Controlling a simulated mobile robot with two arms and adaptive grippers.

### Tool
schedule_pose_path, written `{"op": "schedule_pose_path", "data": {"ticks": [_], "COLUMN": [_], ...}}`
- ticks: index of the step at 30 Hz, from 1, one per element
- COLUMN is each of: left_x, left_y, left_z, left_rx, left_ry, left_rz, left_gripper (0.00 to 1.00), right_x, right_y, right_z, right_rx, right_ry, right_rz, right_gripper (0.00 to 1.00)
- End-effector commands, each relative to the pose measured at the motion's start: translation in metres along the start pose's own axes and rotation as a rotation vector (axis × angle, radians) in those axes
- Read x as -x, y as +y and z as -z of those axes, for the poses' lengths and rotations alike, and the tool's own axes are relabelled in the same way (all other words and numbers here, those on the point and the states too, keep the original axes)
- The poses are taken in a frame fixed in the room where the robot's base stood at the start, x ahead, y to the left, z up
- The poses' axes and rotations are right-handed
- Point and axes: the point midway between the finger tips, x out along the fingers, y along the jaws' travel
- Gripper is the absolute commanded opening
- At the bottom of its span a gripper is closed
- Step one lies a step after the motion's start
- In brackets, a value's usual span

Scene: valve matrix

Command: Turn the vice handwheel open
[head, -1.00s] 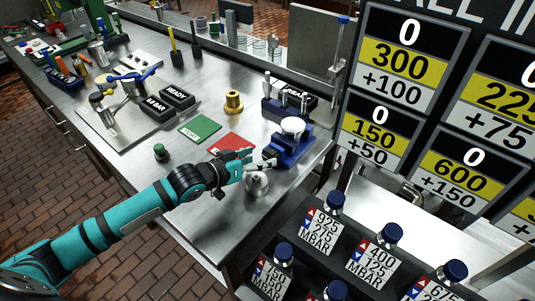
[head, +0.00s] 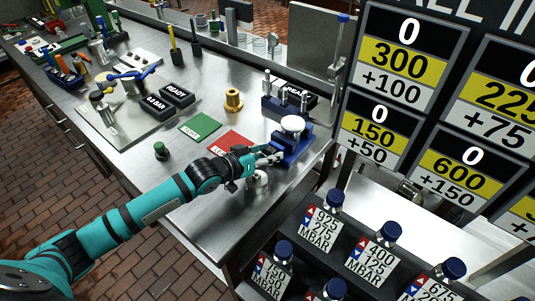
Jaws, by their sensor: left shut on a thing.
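The blue vice (head: 290,150) sits near the bench's right edge, with a pale round disc (head: 292,124) on top. My left gripper (head: 268,158) reaches in from the left, with its fingers at the vice's near end. It is shut on the vice handwheel, which is mostly hidden behind the fingers. My right gripper is not in view.
A small silver knob-like piece (head: 259,179) stands just below my left gripper. Red (head: 231,144) and green (head: 200,127) cards lie left of the vice. A brass spool (head: 233,99) stands behind them. A rack of blue-capped bottles (head: 380,245) is at the front right.

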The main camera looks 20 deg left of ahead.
Motion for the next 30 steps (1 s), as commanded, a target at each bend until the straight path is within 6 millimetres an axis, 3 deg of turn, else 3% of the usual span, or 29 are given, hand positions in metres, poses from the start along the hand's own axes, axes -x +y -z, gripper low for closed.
{"op": "schedule_pose_path", "data": {"ticks": [2, 20, 21, 26, 30], "left_x": [0.0002, 0.0001, 0.0001, 0.0001, 0.0000], "left_y": [-0.0002, -0.0012, -0.0012, -0.0012, -0.0012], "left_z": [0.0000, -0.0002, -0.0002, -0.0002, -0.0002], "left_rx": [0.000, 0.116, 0.116, 0.116, 0.115], "left_ry": [0.000, 0.000, 0.000, 0.000, 0.000], "left_rz": [0.000, -0.047, -0.047, -0.047, -0.047], "left_gripper": [0.16, 0.16, 0.50, 0.71, 0.72], "right_x": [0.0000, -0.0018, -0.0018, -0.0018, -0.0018], "right_y": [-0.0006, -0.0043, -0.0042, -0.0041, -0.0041], "right_z": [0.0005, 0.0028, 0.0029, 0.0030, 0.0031], "right_rx": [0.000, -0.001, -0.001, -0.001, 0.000], "right_ry": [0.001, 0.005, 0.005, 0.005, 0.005], "right_rz": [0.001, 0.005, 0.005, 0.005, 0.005], "right_gripper": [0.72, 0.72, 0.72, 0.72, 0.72]}}
